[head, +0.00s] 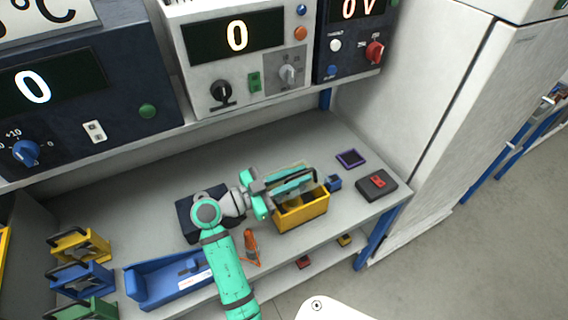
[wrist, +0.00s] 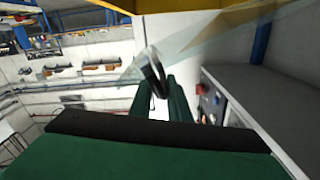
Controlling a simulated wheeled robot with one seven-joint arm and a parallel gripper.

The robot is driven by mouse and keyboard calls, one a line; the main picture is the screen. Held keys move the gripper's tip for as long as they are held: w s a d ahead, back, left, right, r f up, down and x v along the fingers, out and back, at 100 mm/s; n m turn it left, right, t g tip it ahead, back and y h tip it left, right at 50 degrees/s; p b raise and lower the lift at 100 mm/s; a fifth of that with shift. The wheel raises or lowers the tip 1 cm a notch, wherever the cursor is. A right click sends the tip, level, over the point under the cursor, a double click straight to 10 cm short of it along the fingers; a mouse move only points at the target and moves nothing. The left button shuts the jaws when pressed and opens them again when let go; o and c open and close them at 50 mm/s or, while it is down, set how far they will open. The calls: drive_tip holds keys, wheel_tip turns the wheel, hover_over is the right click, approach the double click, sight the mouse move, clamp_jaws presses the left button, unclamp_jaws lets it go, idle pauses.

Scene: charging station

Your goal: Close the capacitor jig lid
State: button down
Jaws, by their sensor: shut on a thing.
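The capacitor jig appears to be the yellow box (head: 303,218) on the bench, right of my arm. Its clear lid stands raised over the box and is partly hidden by my gripper in the head view; the clear panel (wrist: 215,32) shows well in the wrist view. My gripper (head: 308,180) is above the yellow box, with its fingers shut on the lid's black handle (wrist: 155,72). The fingers (wrist: 168,100) also show in the wrist view. The inside of the box is mostly hidden.
A small blue block (head: 334,183) touches or nearly touches the box's right side. A black device with a red part (head: 377,186) and a dark square tray (head: 351,159) lie farther right. A blue bin (head: 165,282) and an orange tool (head: 250,246) lie near the front edge. Instruments stand on the shelf above.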

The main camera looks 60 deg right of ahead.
sight(299, 189)
drive_tip(key=shift+s+a+f+m, duration=0.1)
drive_tip(key=shift+a+f+m, duration=0.15)
drive_tip(key=shift+f+m, duration=0.4)
drive_tip(key=shift+s+a+f, duration=0.15)
drive_tip(key=shift+s+f, duration=0.05)
drive_tip(key=shift+f, duration=0.25)
drive_tip(key=shift+s+a+f, duration=0.1)
drive_tip(key=shift+s+f, duration=0.05)
drive_tip(key=shift+f, duration=0.25)
drive_tip(key=c, duration=1.8)
unclamp_jaws()
drive_tip(key=shift+c, duration=0.2)
drive_tip(key=shift+s, duration=0.1)
